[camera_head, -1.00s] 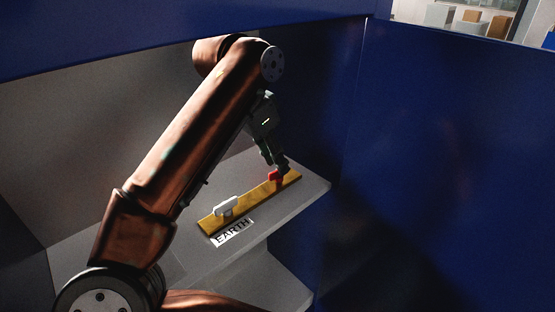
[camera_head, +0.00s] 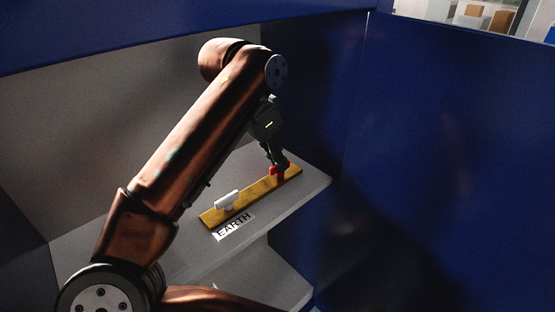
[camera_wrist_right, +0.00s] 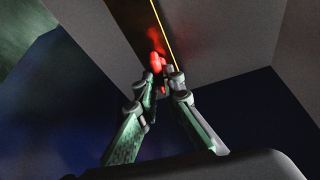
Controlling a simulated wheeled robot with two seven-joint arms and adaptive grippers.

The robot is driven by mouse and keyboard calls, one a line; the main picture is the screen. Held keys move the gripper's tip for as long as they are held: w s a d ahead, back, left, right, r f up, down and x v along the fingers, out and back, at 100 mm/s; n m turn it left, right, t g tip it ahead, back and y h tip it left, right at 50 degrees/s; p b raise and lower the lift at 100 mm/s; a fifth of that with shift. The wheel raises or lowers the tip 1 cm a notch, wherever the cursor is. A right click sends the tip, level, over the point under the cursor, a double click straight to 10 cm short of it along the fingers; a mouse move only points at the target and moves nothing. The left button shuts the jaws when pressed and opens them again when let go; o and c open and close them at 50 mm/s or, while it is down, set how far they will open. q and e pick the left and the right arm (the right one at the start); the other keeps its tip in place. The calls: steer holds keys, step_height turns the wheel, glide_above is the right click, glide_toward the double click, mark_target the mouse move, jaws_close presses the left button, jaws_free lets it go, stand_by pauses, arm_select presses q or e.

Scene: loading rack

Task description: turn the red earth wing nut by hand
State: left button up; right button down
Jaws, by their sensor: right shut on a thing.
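The red earth wing nut (camera_head: 274,170) sits near the far right end of a yellow-brown bar (camera_head: 246,199). My right gripper (camera_head: 277,164) reaches down from above and is shut on the wing nut. In the right wrist view the red wing nut (camera_wrist_right: 156,61) shows just beyond the fingertips (camera_wrist_right: 158,90), and the fingers partly hide it. A white wing nut (camera_head: 227,200) sits on the left part of the same bar. My left gripper is not in view.
The bar lies on a grey shelf (camera_head: 297,196) with a white "EARTH" label (camera_head: 233,227) in front of it. A blue wall (camera_head: 440,150) stands close on the right. A blue beam (camera_head: 170,30) crosses above. A lower grey ledge (camera_head: 262,275) shows below.

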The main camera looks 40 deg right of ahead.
steer(key=shift+m, duration=0.3)
steer(key=m+g, duration=0.1)
steer(key=m, duration=0.2)
steer(key=shift+w+g, duration=0.15)
steer(key=shift+g, duration=0.15)
steer(key=shift+d+r+m+g, duration=0.1)
steer(key=shift+m+g, duration=0.2)
steer(key=shift+m, duration=0.8)
steer(key=shift+r+m+g+y+p, duration=0.1)
steer(key=shift+m+g+y+p, duration=0.25)
steer(key=shift+m+p, duration=0.45)
steer(key=shift+m, duration=0.6)
steer(key=m+y+p, duration=0.1)
steer(key=m+p, duration=0.1)
steer(key=p, duration=0.1)
steer(key=m+g+y+p, duration=0.1)
steer(key=m+p, duration=0.2)
steer(key=m+y+p, duration=0.1)
steer(key=m+p, duration=0.2)
steer(key=shift+w+d+r+g, duration=0.15)
steer(key=shift+d+g, duration=0.1)
steer(key=shift+m+y+p, duration=0.35)
steer(key=shift+m+p, duration=0.25)
steer(key=shift+m, duration=0.1)
steer(key=shift+d+f+m+y+p, duration=0.15)
steer(key=shift+m+y+p, duration=0.3)
steer(key=shift+m, duration=0.75)
